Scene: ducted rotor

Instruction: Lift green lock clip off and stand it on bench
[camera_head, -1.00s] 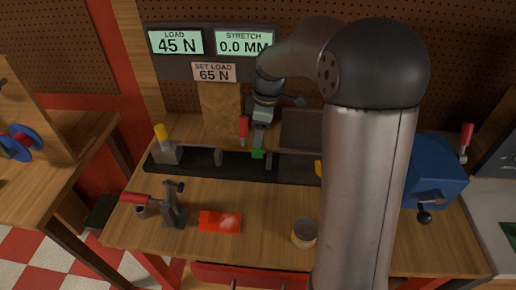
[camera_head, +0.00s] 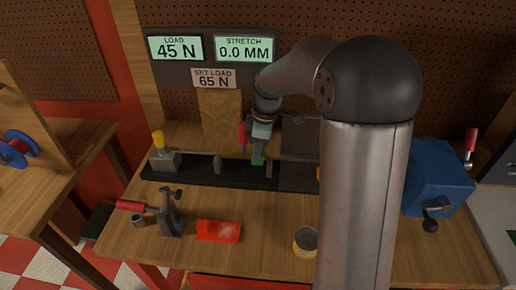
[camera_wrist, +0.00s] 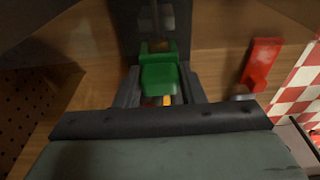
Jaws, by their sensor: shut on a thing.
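The green lock clip (camera_head: 257,160) is in the jaws of my gripper (camera_head: 259,152), over the black bed (camera_head: 200,172) of the rig, near a small grey post (camera_head: 269,170). In the wrist view the green clip (camera_wrist: 160,74) sits between the two dark fingers of my gripper (camera_wrist: 160,92), which are shut on it. A small orange-yellow part shows just below the clip there. The fingers hide the clip's sides. I cannot tell whether the clip still touches what is under it.
A red-handled clamp (camera_head: 170,213), an orange-red block (camera_head: 219,231) and a tin (camera_head: 305,241) stand in front of the bed. A blue housing with a crank (camera_head: 437,180) is at right. Bare wood lies between the orange-red block and the tin. My arm hides the middle right.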

